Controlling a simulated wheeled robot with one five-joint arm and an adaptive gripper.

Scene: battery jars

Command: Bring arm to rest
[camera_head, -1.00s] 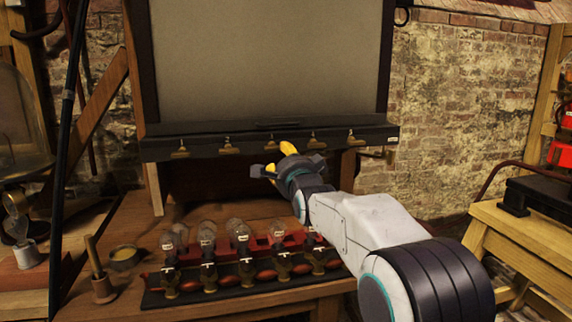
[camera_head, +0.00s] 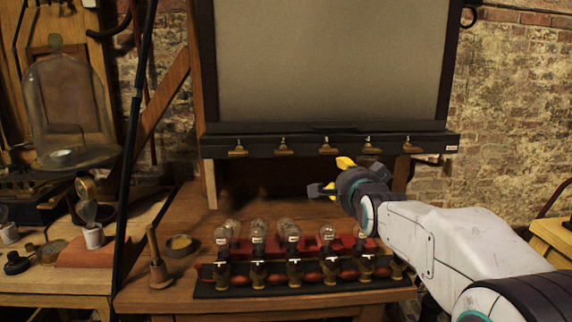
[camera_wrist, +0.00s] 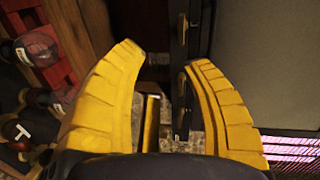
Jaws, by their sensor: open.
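My gripper (camera_head: 333,177) is open and empty in the head view. It is held in the air above the right part of the table (camera_head: 185,215) and below the dark ledge of the board. In the wrist view its two yellow fingers (camera_wrist: 160,65) are spread wide with nothing between them. My white arm reaches in from the lower right. Part of the far finger is hidden behind the gripper body in the head view.
A grey board (camera_head: 330,60) with a clipped ledge (camera_head: 220,145) rises behind. A glass bell jar (camera_head: 65,105) stands at left. A yellow wooden table (camera_head: 552,238) is at right.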

